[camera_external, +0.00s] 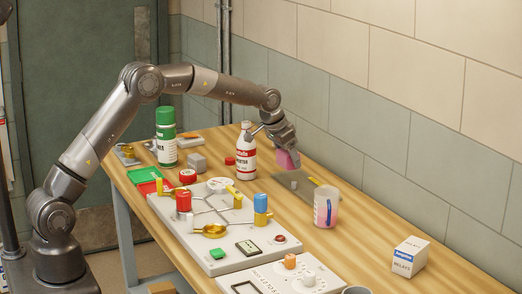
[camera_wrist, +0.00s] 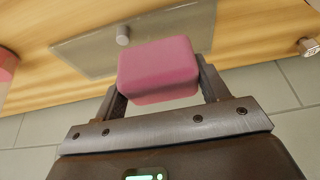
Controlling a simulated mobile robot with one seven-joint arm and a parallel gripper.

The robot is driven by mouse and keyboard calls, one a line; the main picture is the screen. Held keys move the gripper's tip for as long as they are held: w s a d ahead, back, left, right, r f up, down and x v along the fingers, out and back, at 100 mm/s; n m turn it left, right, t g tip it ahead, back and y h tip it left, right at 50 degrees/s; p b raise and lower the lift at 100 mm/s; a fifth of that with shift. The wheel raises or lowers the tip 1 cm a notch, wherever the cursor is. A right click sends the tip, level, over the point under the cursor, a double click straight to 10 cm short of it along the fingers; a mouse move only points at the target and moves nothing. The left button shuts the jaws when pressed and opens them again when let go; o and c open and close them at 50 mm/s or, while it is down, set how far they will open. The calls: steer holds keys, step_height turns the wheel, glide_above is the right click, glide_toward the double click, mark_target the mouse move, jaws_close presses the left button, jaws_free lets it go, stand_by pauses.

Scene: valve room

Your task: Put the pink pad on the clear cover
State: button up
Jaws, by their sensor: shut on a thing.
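The pink pad (camera_external: 289,159) is a rounded block held by my gripper (camera_external: 283,148) at the back of the table, near the wall. In the wrist view the pink pad (camera_wrist: 157,68) sits between the two fingers of my gripper (camera_wrist: 160,84), which are shut on its sides. The clear cover (camera_external: 298,184) appears as a flat, greyish see-through plate on the table just below the pad. It also shows in the wrist view (camera_wrist: 85,51), with a small round knob on it. The pad appears above the plate; the exact gap is unclear, and it hides part of the plate.
A valve board (camera_external: 190,228) fills the front. A white box (camera_external: 409,257) is at the right. The tiled wall (camera_external: 350,140) is close behind.

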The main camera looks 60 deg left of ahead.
mark_target(287, 180)
steer(key=shift+w+a+f, duration=0.2)
steer(key=shift+a+f, duration=0.05)
steer(key=shift+a, duration=0.2)
steer(key=shift+w+a+f, duration=0.2)
steer(key=shift+a+f, duration=0.05)
steer(key=shift+a, duration=0.15)
steer(key=shift+a+f, duration=0.1)
steer(key=shift+f, duration=1.95)
steer(key=shift+f, duration=0.2)
steer(key=o, duration=0.9)
steer(key=shift+o, duration=0.2)
